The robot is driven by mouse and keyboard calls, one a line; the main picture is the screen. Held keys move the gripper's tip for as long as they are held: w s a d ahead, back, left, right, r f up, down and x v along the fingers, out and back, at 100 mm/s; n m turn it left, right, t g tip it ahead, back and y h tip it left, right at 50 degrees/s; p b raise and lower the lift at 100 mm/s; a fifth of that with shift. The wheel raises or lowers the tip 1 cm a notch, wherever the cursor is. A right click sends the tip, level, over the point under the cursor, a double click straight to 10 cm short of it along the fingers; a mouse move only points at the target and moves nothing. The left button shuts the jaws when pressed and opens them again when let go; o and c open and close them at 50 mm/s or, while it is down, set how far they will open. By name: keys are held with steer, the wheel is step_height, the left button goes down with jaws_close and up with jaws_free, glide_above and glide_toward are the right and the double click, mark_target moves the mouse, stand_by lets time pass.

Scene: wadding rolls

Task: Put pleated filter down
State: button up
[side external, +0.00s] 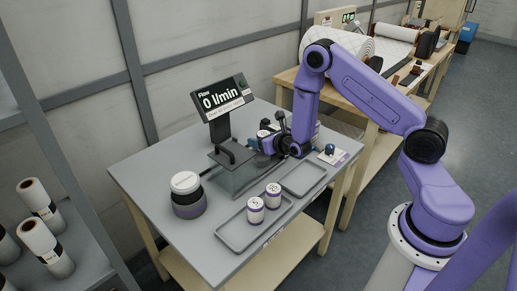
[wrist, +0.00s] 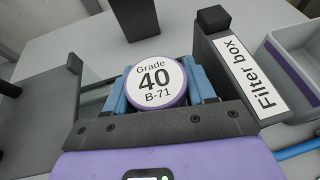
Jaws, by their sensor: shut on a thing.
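The pleated filter is a short round cartridge with a white top marked "Grade 40 B-71" and a purple rim (wrist: 155,84) in the wrist view. My gripper (wrist: 160,88) is shut on it, with a blue finger pad on each side.
A flow display (side external: 226,97) reads 0 l/min on the grey table (side external: 150,177). A tray (side external: 232,235) holds two white-topped filters (side external: 256,209); another tray (side external: 303,180) is empty. A round white-topped unit (side external: 187,197) stands left. A "Filter box" label (wrist: 255,75) and a grey bin (wrist: 292,50) are close right.

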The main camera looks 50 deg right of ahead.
steer(key=shift+w+f, duration=0.6)
steer(key=shift+f, duration=1.65)
steer(key=shift+f, duration=0.3)
steer(key=o, duration=0.8)
steer(key=shift+c, duration=0.2)
